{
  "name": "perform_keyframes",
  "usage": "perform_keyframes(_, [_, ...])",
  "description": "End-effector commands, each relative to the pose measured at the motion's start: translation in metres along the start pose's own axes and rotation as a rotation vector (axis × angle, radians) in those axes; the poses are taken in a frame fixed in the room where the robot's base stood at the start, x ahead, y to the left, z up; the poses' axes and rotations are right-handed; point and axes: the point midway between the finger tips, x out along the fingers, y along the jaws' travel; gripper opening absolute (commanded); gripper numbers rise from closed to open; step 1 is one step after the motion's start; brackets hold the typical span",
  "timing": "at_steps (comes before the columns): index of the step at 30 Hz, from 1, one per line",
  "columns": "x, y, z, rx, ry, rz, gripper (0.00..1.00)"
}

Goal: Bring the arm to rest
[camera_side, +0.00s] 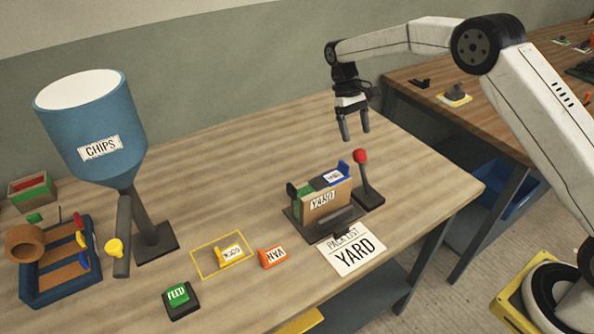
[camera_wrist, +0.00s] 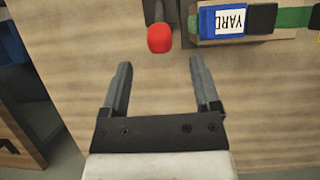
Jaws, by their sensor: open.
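My gripper (camera_side: 356,130) hangs above the back right part of the wooden table, fingers pointing down. It is open and empty. In the side view, the red-knobbed lever (camera_side: 361,157) stands below and in front of my gripper, and the knob also shows in the wrist view (camera_wrist: 160,38). Beside the lever is a cardboard box labelled YARD (camera_side: 322,205), holding a blue piece and a green piece. My gripper touches none of these.
A blue CHIPS hopper (camera_side: 85,130) stands at the left, with a blue tray (camera_side: 40,291) beside it. A green FEED button (camera_side: 178,294), yellow DOCK block (camera_side: 231,254), orange VAN block (camera_side: 273,256) and YARD pack list (camera_side: 352,250) lie in front. The table's back middle is clear.

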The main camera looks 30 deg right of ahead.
Motion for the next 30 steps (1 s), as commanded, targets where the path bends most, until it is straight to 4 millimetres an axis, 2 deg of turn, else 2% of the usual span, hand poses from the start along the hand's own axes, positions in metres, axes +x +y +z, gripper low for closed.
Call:
perform_keyframes(14, [0.008, -0.007, 0.046, -0.002, 0.192, 0.003, 0.79])
perform_keyframes(30, [0.040, -0.014, 0.120, -0.002, 0.428, 0.003, 0.79])
